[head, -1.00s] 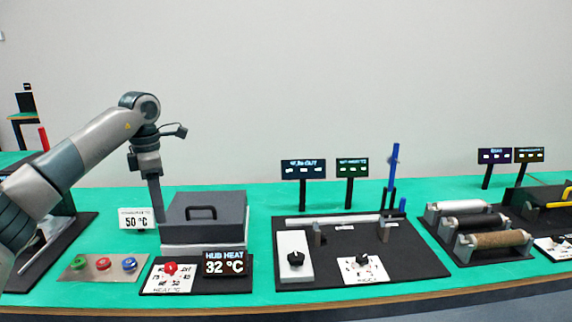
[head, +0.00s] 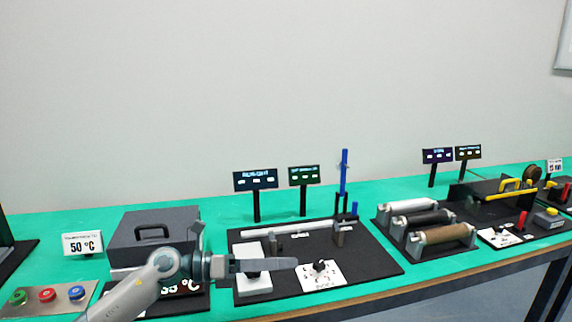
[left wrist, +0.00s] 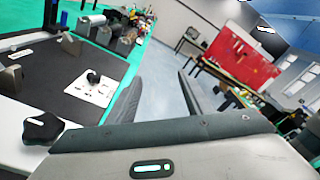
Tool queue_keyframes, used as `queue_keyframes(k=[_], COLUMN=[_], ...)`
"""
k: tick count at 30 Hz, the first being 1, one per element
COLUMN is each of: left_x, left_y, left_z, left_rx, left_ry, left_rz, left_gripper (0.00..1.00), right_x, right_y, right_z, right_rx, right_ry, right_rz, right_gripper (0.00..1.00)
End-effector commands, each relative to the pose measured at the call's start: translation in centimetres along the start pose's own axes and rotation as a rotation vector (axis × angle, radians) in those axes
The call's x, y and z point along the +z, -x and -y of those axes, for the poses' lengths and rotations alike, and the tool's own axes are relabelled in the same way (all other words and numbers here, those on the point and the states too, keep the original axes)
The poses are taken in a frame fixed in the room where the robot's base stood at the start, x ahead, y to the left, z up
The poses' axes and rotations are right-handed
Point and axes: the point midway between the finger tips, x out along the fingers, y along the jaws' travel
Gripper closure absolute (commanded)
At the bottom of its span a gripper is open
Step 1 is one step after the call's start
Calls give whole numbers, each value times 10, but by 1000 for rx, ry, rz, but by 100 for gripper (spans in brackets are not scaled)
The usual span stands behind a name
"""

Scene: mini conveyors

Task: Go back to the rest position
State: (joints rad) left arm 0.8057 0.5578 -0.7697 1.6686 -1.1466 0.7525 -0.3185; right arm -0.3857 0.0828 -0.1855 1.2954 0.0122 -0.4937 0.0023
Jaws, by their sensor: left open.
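My left gripper (head: 285,264) comes in from the bottom left of the head view and points right. It is in front of the black station board, near the white block with a black knob (head: 253,284). In the left wrist view its two fingers (left wrist: 190,90) stand apart with nothing between them, over the floor beyond the table edge. My right gripper does not show in either view.
The green table (head: 210,210) carries a grey lidded box (head: 150,228), a dial card (head: 322,276), rollers (head: 445,236) and coloured buttons (head: 47,295). My left forearm covers part of a temperature display. Open floor (left wrist: 170,75) lies beside the table.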

Motion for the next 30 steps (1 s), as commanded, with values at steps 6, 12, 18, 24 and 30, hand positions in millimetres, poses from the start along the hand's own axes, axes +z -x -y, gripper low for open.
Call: queue_keyframes(k=[6,12,18,24,30], left_x=[12,8,-37,-130,-249], left_y=[-2,37,92,149,192], left_z=[24,6,-36,-73,-79], left_rx=[-113,-132,-76,60,264], left_ry=[336,694,1086,1489,1855], left_rz=[412,773,1107,1406,1643], left_gripper=[53,53,53,53,53], right_x=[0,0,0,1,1], right_y=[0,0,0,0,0], right_z=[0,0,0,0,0], right_rx=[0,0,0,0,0], right_ry=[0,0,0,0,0], right_rz=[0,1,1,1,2], right_gripper=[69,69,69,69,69])
